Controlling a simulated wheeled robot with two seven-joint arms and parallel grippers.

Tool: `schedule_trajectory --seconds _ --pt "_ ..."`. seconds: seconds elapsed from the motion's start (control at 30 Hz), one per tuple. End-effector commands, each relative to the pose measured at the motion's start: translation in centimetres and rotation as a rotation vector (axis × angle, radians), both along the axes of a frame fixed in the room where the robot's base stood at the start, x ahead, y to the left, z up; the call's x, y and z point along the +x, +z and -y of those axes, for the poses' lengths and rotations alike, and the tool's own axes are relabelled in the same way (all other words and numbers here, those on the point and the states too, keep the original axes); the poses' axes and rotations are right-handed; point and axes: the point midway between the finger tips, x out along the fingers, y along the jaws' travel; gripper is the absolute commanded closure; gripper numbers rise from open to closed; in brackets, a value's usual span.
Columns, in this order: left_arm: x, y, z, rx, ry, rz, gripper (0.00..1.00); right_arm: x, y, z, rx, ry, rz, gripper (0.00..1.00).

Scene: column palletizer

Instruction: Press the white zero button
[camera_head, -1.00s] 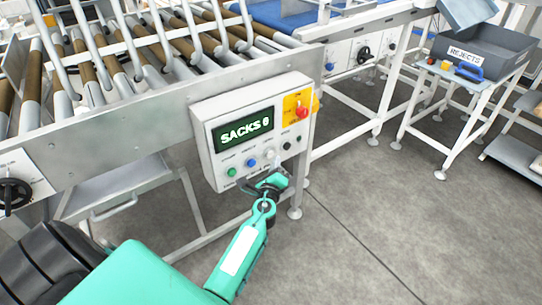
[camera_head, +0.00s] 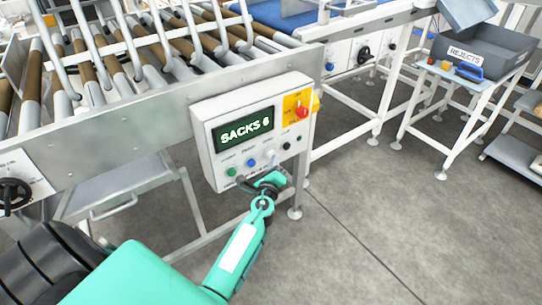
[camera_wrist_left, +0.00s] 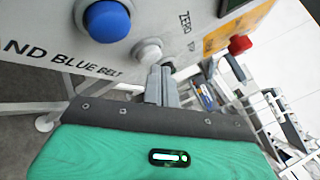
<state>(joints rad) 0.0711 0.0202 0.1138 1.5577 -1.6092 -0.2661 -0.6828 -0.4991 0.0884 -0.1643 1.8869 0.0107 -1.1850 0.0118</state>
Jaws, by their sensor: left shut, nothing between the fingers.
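The control box (camera_head: 208,155) hangs on the conveyor frame, with a green display reading SACKS and a small digit, perhaps 6. The white zero button (camera_wrist_left: 147,51) shows in the left wrist view, just right of the blue button (camera_wrist_left: 107,20) and beside the printed word ZERO. My left gripper (camera_wrist_left: 164,70) is shut and empty, its fingertips close to the lower right of the white button. I cannot tell whether they touch it. In the head view my left gripper (camera_head: 271,178) is at the box's lower edge and partly covers it. My right gripper is out of view.
A green button (camera_head: 231,172) and a black knob (camera_head: 287,146) share the panel. A red stop button (camera_head: 302,112) on a yellow plate sits at its upper right. The roller conveyor rises behind. A REJECTS bin (camera_head: 485,50) stands at the right; the floor between is clear.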

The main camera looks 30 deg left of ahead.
Motion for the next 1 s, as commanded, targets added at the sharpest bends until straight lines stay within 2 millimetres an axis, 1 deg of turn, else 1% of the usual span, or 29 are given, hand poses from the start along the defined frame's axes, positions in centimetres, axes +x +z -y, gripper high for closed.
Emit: schedule_trajectory --seconds 0.27,1.0 --pt "0.12 -0.02 -0.32 0.001 0.0 0.0 1.0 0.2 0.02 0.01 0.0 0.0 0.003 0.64" --pt "0.38 0.0 -1.0 0.001 0.001 0.0 1.0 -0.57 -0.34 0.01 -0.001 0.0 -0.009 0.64"
